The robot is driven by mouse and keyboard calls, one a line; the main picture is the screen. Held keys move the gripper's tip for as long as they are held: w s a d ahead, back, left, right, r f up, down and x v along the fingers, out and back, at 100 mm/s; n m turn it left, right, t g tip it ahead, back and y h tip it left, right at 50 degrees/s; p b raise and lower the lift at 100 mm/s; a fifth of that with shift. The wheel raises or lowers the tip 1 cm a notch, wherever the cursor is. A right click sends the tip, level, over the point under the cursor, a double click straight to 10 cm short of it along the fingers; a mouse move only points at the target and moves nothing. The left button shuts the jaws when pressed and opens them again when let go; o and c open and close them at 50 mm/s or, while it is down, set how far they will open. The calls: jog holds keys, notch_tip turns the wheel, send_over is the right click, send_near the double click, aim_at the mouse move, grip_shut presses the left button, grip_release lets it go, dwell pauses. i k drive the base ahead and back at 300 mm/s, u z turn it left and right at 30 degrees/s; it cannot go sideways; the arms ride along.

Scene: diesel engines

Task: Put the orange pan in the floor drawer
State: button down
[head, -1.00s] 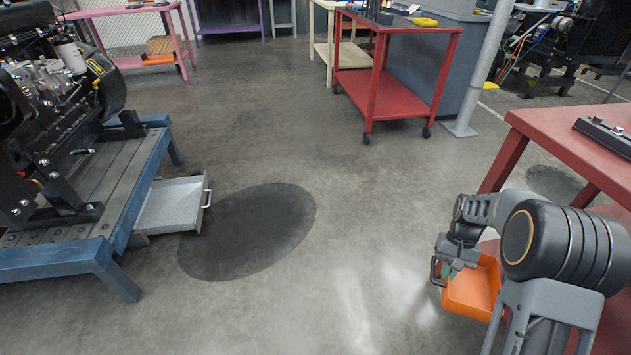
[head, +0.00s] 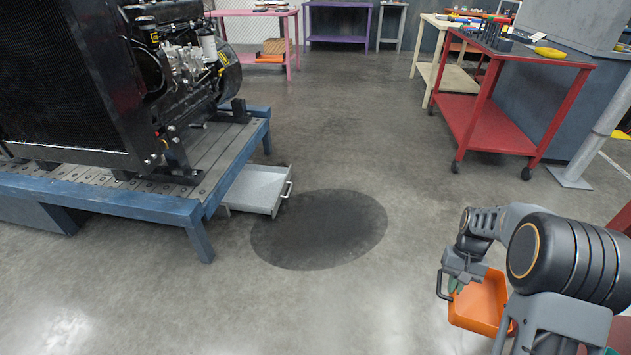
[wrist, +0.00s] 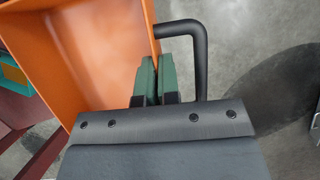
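The orange pan (head: 480,303) hangs in front of me at the lower right of the head view, with its open side showing. My gripper (head: 453,285) is at the pan's left side, by its dark bar handle. The grip itself is partly hidden, but the pan is held off the floor. The grey floor drawer (head: 258,188) is pulled out under the blue engine stand, its handle facing right, and looks empty.
The blue stand (head: 145,208) carries a black engine at the left. A dark round patch (head: 320,230) lies on the floor beside the drawer. A red cart (head: 490,128) stands at the right, near a grey post (head: 600,125). The middle floor is clear.

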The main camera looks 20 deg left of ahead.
aim_at(262, 191)
jog(key=u, duration=0.25)
jog(key=i, duration=1.8)
jog(key=u, duration=1.05)
jog(key=i, duration=1.55)
jog(key=u, duration=1.65)
jog(key=i, duration=0.55)
jog(key=u, duration=0.2)
